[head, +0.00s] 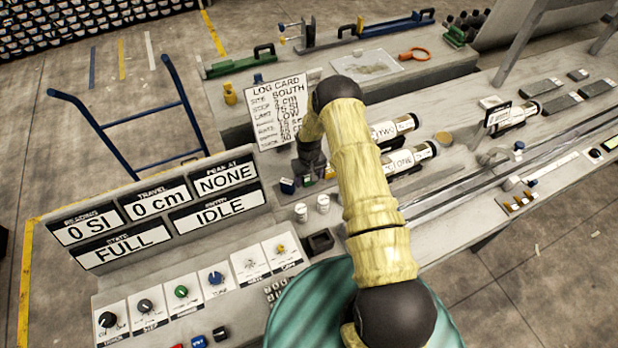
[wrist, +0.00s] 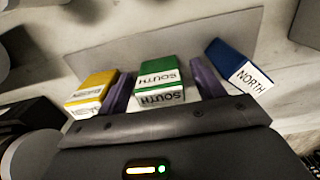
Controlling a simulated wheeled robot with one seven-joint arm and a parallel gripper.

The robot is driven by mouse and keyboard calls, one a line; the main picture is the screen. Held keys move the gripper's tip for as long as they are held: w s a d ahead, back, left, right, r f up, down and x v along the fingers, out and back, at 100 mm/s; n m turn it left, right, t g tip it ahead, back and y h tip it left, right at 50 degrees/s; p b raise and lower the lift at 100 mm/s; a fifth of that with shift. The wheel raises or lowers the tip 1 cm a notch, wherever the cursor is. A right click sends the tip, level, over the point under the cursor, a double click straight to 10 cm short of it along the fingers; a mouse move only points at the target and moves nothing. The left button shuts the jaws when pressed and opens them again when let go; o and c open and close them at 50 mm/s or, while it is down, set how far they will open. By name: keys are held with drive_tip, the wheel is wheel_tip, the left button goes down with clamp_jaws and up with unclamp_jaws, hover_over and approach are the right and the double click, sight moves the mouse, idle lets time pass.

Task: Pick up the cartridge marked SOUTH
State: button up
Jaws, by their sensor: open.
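The green cartridge marked SOUTH (wrist: 160,80) lies in the middle of the wrist view, its white label facing me. My gripper (wrist: 164,76) is open, with one purple finger on each side of the green cartridge. I cannot tell whether either finger touches it. A yellow cartridge (wrist: 90,92) lies to the left of the left finger; its label is too blurred to read. A blue cartridge marked NORTH (wrist: 240,68) lies tilted to the right of the right finger. In the head view the blue cartridge (head: 287,186) shows beside my lowered gripper, which is largely hidden by my arm.
A log card (head: 277,108) reading SOUTH stands behind my gripper. A display panel (head: 165,212) stands to the left, above a row of knobs. White cylinders (head: 323,203) stand in front of the cartridges. Labelled core tubes (head: 410,160) lie to the right of my arm.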

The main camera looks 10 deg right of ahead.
idle(0.3)
drive_tip(key=c, duration=1.1)
drive_tip(key=shift+o, duration=0.2)
drive_tip(key=shift+r, duration=0.1)
wheel_tip(320, 180, up, 10)
drive_tip(key=b, duration=0.3)
drive_tip(key=shift+b, duration=0.4)
